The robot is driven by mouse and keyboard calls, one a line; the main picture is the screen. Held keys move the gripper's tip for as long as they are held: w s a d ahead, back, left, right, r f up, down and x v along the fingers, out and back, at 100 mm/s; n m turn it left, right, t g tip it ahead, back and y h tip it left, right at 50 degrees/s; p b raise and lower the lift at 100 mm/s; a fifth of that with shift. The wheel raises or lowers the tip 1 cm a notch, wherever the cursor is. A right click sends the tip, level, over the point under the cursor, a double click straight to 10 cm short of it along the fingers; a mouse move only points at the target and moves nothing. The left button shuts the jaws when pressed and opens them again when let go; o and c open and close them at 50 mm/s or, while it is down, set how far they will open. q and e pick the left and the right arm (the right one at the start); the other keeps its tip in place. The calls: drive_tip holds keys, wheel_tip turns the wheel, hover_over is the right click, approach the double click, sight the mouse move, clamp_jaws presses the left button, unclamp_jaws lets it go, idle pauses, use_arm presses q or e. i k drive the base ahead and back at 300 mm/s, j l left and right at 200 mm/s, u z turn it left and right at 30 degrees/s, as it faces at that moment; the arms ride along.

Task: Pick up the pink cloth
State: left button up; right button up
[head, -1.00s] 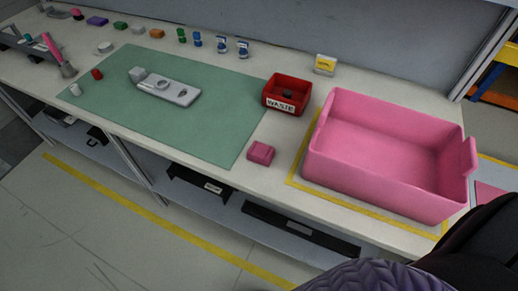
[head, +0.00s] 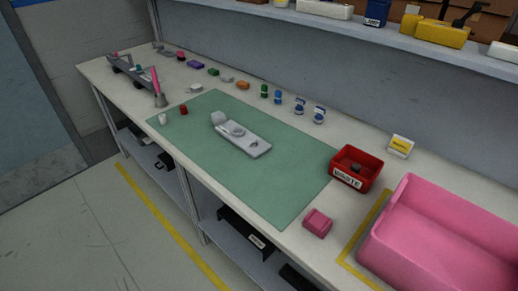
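The pink cloth (head: 317,223) looks like a small folded block. It lies on the pale bench top (head: 345,206) near the front edge, just off the right corner of the green mat (head: 262,192). It sits between the mat and the large pink bin (head: 400,250), in front of the red waste box. Nothing touches it. Neither of my grippers shows in the head view.
The red waste box (head: 345,180) holds a dark item. A grey module (head: 240,135) lies on the mat. Small bottles (head: 300,104) and coloured blocks (head: 195,65) line the back. A shelf (head: 330,25) overhangs the bench. The mat's front half is clear.

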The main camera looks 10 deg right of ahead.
sight(318, 224)
drive_tip(key=i+j+z, duration=0.2)
drive_tip(key=z, duration=0.25)
drive_tip(key=i+j+z, duration=0.15)
drive_tip(key=j+z, duration=0.3)
drive_tip(key=i+j+z, duration=0.1)
drive_tip(key=j+z, duration=1.3)
drive_tip(key=l, duration=0.1)
